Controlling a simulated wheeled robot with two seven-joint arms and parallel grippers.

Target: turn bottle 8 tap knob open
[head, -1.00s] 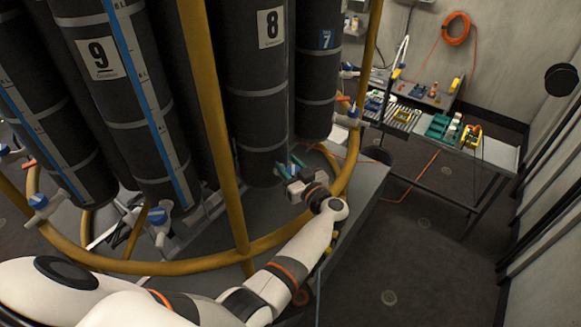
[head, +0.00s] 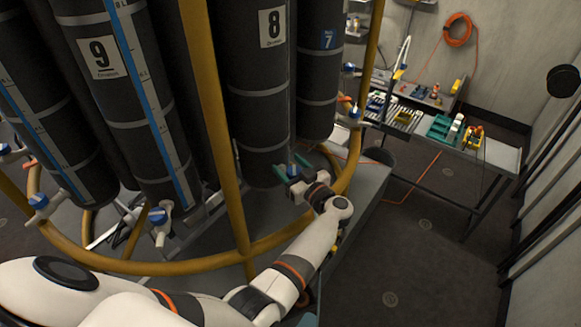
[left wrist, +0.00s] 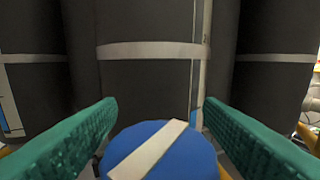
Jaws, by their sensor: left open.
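Bottle 8 (head: 262,110) is a tall dark cylinder with a white "8" label, and it also fills the middle of the left wrist view (left wrist: 150,75). Its tap knob (left wrist: 165,155) is round and blue with a white bar slanting from lower left to upper right; its lower part is cut off by the picture edge. In the head view a small bit of blue knob (head: 292,170) shows between the fingers. My left gripper (head: 288,174) is open, with one green finger on each side of the knob; I cannot tell whether they touch it. My right gripper is out of view.
Bottle 9 (head: 120,95) and bottle 7 (head: 320,75) stand on either side. A yellow tubular frame (head: 222,120) runs in front of the bottles, with my left arm crossing its lower ring. A bench with tools (head: 500,155) stands at the right.

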